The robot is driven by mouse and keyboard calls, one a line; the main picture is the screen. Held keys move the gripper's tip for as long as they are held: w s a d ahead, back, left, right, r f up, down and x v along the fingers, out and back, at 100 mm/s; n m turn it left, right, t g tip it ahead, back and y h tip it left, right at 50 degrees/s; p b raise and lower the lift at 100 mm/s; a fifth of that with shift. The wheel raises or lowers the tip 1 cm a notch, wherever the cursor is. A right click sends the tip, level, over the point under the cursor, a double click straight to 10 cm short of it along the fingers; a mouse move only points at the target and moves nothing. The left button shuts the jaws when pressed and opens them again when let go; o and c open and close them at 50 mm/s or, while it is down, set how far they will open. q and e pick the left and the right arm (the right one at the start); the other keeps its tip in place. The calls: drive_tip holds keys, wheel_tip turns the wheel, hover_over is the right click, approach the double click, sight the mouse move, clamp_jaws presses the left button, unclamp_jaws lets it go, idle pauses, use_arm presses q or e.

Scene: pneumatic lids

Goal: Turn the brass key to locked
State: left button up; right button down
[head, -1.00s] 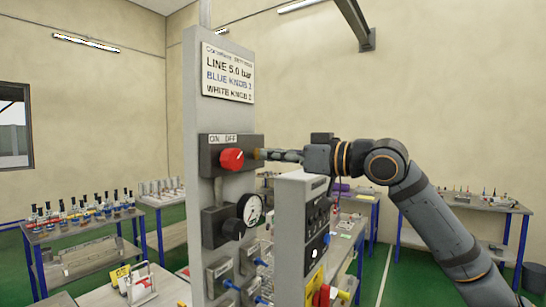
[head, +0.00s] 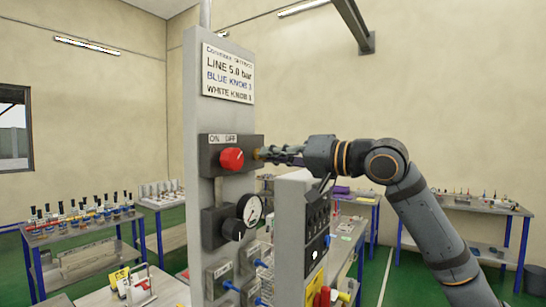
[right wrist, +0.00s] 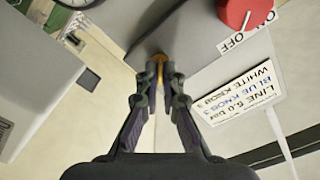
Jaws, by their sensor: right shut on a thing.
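The brass key (head: 257,153) sticks out of the right side of the grey switch box that carries the red knob. It is small, and its exact angle is hard to tell in the head view. My right gripper (head: 264,154) reaches in from the right, roughly level, with its fingertips at the key. In the right wrist view the brass key (right wrist: 159,60) shows between the two fingertips (right wrist: 159,78), which are shut on it. The fingers partly hide it. My left gripper is in neither view.
The red knob (head: 231,159) sits on the switch box (head: 209,157) under the ON and OFF labels. A gauge (head: 250,208) is below. A shorter grey panel (head: 290,235) stands under my right wrist. A sign (head: 228,75) is above.

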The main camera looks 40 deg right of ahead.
drive_tip(key=shift+f+m, duration=0.15)
drive_tip(key=shift+m, duration=0.15)
idle(0.4)
drive_tip(key=c, duration=1.5)
unclamp_jaws()
drive_tip(key=shift+s, duration=0.1)
wheel_tip(320, 180, up, 10)
drive_tip(key=shift+r, duration=0.1)
drive_tip(key=shift+d, duration=0.1)
